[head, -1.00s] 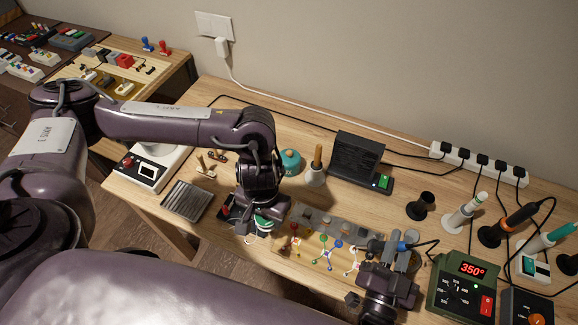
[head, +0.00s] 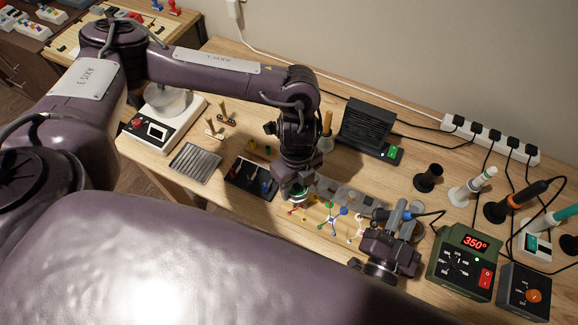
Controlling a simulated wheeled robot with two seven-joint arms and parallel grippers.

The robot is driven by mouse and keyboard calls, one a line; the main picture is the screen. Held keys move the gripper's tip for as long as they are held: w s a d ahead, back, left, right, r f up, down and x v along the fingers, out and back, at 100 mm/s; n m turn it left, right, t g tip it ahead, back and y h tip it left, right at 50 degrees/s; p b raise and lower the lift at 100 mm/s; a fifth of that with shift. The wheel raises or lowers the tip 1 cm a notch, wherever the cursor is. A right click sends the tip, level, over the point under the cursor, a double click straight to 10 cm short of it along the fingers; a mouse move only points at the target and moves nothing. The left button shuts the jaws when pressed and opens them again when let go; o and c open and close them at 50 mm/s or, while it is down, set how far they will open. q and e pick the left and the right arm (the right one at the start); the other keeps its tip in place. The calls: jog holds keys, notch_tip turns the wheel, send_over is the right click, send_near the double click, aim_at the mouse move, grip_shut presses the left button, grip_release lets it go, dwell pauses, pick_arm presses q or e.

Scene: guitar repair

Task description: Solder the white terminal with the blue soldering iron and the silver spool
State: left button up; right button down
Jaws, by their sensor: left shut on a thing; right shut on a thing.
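The white terminal (head: 360,226) stands at the right end of a row on the wooden strip, beside a blue-green terminal (head: 334,219) and a red one (head: 297,210). My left gripper (head: 297,190) is shut on a small round spool, mostly hidden by the jaws, with a green and pale edge showing. It is above the red terminal, left of the white one. My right gripper (head: 385,250) is shut on the blue soldering iron (head: 402,214), just right of the white terminal. The iron's tip cannot be made out, nor whether it touches the terminal.
A green soldering station (head: 460,263) reading 350° stands at right, beside a dark box with an orange knob (head: 524,291). Iron stands (head: 494,210) and a black fan unit (head: 365,127) are behind. A ribbed tray (head: 195,163) and a dark tray (head: 250,178) lie left.

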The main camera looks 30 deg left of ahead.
pick_arm(q)
jog(key=m, duration=0.2)
jog(key=d+m, duration=0.1)
jog(key=m, duration=0.2)
jog(key=w+m+y, duration=0.1)
jog(key=m, duration=0.1)
jog(key=shift+d+m+g, duration=0.25)
jog(key=shift+m+g, duration=0.05)
jog(key=shift+m, duration=0.1)
jog(key=m, duration=0.1)
jog(key=m+y, duration=0.1)
jog(key=m, duration=0.2)
jog(key=shift+w+d+m, duration=0.25)
jog(key=shift+d+m, duration=0.1)
jog(key=shift+m, duration=0.05)
jog(key=m, duration=0.3)
jog(key=w+m+t+y, duration=0.1)
jog(key=m, duration=0.3)
jog(key=d+m+t+y, duration=0.1)
jog(key=m, duration=0.2)
jog(key=shift+w+d+r+m, duration=0.1)
jog(key=shift+w+r+m, duration=0.2)
jog(key=shift+m, duration=0.1)
jog(key=shift+d+f, duration=0.2)
jog(key=shift+f, duration=0.05)
jog(key=shift+d+f, duration=1.7)
jog(key=shift+d, duration=0.1)
pick_arm(e)
jog(key=shift+f, duration=0.1)
